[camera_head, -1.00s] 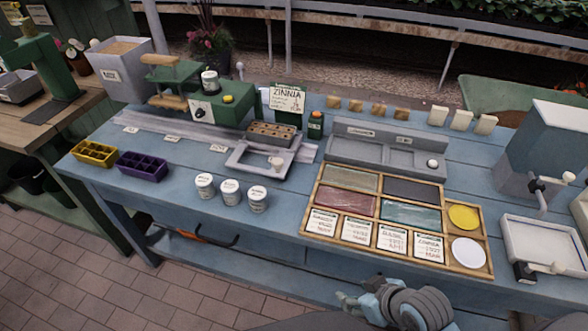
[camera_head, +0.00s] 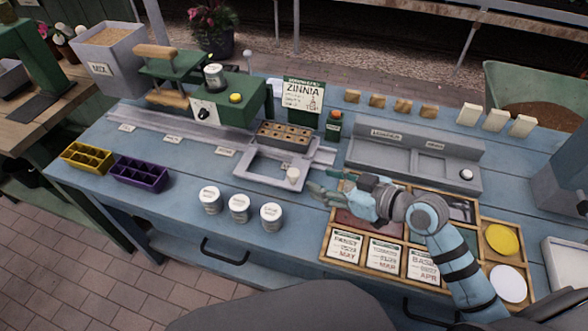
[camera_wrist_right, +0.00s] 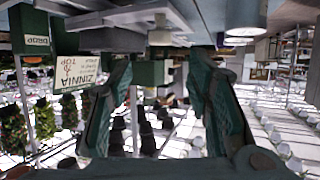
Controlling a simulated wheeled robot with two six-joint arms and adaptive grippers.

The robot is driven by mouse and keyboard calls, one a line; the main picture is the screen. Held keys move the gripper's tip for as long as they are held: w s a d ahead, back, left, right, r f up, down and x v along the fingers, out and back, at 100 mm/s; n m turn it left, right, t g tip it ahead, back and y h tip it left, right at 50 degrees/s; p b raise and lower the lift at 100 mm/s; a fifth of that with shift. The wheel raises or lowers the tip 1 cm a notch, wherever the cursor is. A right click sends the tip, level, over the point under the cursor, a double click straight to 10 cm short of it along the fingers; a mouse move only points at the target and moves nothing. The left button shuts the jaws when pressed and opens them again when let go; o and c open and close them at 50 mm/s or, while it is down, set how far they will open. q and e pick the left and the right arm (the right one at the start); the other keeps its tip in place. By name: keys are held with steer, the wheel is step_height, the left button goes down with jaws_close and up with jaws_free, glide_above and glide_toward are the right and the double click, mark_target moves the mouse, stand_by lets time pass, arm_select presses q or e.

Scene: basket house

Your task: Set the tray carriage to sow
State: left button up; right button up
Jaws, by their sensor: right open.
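The tray carriage (camera_head: 247,172) is a grey open frame with a white knob (camera_head: 293,174) at its right front. It sits toward the right end of a grey rail (camera_head: 178,128) on the blue bench. A brown seed tray (camera_head: 284,136) lies at its back edge. Small white labels lie along the rail, including one (camera_head: 225,152) just left of the carriage; their words are too small to read. My right gripper (camera_head: 316,191) is open and empty, just right of the knob and apart from it. It also shows open in the right wrist view (camera_wrist_right: 163,80). My left gripper is out of view.
Three white pots (camera_head: 239,208) stand in front of the carriage. A green machine (camera_head: 235,102) stands behind the rail, with a ZINNIA sign (camera_head: 302,95) to its right. A wooden compartment box (camera_head: 330,255) lies under my right arm. Purple (camera_head: 140,173) and yellow (camera_head: 87,158) trays sit front left.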

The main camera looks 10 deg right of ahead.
mark_target(295, 173)
steer(key=x, duration=0.5)
steer(key=shift+w+a+b, duration=0.15)
steer(key=shift+a+b, duration=0.15)
steer(key=shift+a, duration=0.05)
steer(key=x, duration=0.5)
steer(key=shift+w+d+f+b, duration=0.1)
steer(key=shift+w+f+b, duration=0.1)
steer(key=shift+f+b, duration=0.1)
steer(key=shift+s, duration=0.1)
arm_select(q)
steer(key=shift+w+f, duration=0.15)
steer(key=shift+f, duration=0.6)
arm_select(e)
jaws_close()
